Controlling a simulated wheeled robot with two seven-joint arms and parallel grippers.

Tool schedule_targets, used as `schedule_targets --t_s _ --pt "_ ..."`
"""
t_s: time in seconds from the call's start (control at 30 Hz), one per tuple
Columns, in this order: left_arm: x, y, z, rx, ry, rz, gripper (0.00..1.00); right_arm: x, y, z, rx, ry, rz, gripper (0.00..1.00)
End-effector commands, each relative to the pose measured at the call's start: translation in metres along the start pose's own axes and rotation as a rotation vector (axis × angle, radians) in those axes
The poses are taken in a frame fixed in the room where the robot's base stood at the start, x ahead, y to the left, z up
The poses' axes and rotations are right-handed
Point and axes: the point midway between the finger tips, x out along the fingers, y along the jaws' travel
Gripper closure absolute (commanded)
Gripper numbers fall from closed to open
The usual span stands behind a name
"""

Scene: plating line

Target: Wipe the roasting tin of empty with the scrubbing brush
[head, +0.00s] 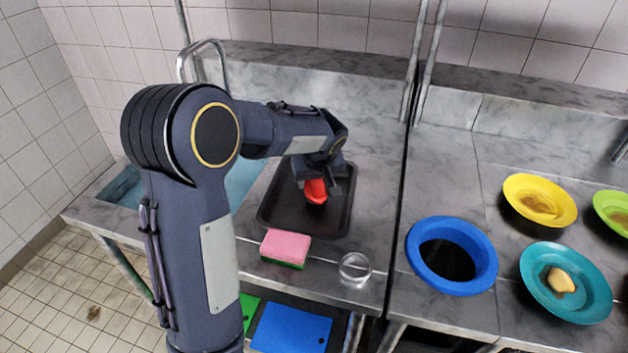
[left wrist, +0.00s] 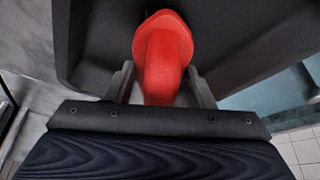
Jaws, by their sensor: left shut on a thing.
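The black roasting tin (head: 330,222) lies flat on the grey marbled counter, left of the centre of the head view. Its visible floor looks bare. My left gripper (head: 318,182) is over the tin and shut on the red scrubbing brush (head: 316,192). In the left wrist view the red brush (left wrist: 162,55) stands between the two fingers (left wrist: 160,88), with the dark tin (left wrist: 250,35) behind it. The brush's bristles are hidden, so I cannot tell whether they touch the tin. My right gripper is not in view.
A pink and green sponge (head: 286,247) and a clear glass dish (head: 355,268) are in front of the tin. A sink (head: 242,182) is to its left. At right are a blue-rimmed hole (head: 452,285), a yellow plate (head: 540,188), a teal plate (head: 535,262) and a green plate (head: 602,203).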

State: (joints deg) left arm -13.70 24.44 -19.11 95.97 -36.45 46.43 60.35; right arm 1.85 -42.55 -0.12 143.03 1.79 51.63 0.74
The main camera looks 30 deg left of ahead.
Motion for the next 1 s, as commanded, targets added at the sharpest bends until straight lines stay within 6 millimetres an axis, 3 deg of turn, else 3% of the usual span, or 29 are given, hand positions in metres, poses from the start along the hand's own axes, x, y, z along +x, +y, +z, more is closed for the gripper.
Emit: schedule_targets --t_s 0.17,0.7,1.0 --pt "-0.006 0.000 -0.003 0.000 0.001 0.001 0.73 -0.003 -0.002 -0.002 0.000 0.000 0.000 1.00" --pt "-0.055 0.001 -0.023 0.000 0.001 0.002 0.73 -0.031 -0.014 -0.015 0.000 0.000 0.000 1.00" --pt "-0.056 0.000 -0.023 0.000 0.001 0.001 0.73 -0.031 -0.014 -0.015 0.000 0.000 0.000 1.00"
